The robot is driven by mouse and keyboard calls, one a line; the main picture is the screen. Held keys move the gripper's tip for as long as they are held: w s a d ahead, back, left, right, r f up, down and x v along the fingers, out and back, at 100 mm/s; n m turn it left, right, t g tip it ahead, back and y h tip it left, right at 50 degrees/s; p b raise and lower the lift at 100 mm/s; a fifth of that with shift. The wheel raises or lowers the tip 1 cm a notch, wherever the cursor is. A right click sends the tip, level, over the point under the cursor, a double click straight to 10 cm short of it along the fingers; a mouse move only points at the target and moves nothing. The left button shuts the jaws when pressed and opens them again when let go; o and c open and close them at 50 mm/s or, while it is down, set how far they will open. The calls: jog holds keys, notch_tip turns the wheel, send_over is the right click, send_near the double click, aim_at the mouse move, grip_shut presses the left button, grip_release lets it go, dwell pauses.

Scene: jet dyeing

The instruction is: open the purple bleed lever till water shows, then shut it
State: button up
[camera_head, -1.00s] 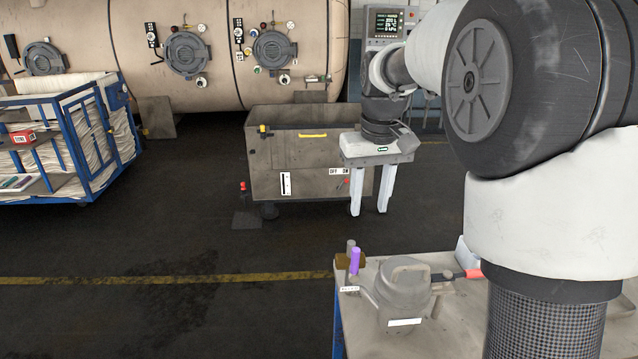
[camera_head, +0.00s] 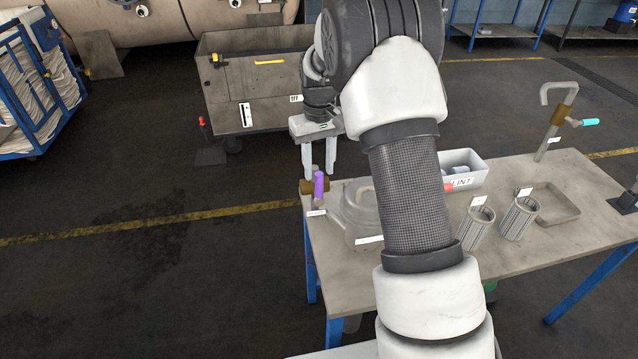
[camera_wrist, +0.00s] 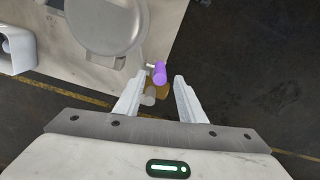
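The purple bleed lever (camera_head: 318,184) stands upright on a brass valve body (camera_head: 308,187) at the left end of the bench, beside a grey lidded housing (camera_head: 358,205). In the wrist view the lever (camera_wrist: 159,72) shows ahead of and between the finger lines of my gripper (camera_wrist: 156,88), nearer the left finger. My gripper (camera_head: 319,172) is open and points down, just behind or above the lever in the head view. I cannot tell whether a finger touches it. No water shows at the valve. My arm hides part of the housing.
A grey metal tank (camera_head: 228,105) stands behind.

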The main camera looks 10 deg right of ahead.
aim_at(319, 183)
notch_tip(319, 183, down, 6)
jog(key=shift+f, duration=0.1)
jog(key=shift+c, duration=0.4)
grip_shut()
